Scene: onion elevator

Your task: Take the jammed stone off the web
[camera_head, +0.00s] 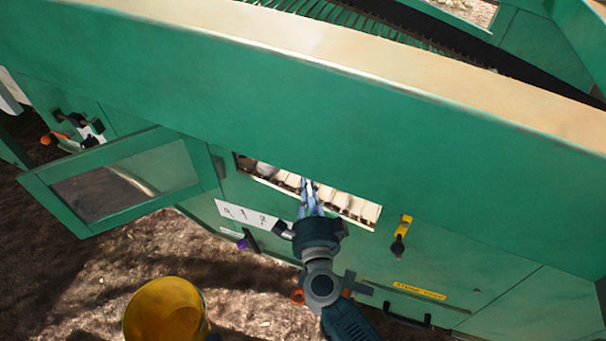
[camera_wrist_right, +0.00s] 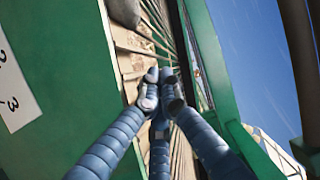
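A rounded grey stone (camera_head: 266,170) lies at the left end of the opening in the green machine. It also shows at the top of the right wrist view (camera_wrist_right: 125,12). The web (camera_head: 345,204) shows as a row of cream slats in the opening, and again in the wrist view (camera_wrist_right: 135,62). My right gripper (camera_head: 308,184) reaches into the opening, to the right of the stone and apart from it. Its blue fingertips (camera_wrist_right: 161,84) are drawn together over the slats, with nothing seen between them. My left gripper is not in view.
A hatch door (camera_head: 50,193) with a window hangs open left of the opening. A white numbered label (camera_head: 245,214) is below the opening. A yellow latch (camera_head: 404,226) is to the right. A yellow bucket (camera_head: 166,314) stands on the ground. A wide green beam (camera_head: 300,110) overhangs the opening.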

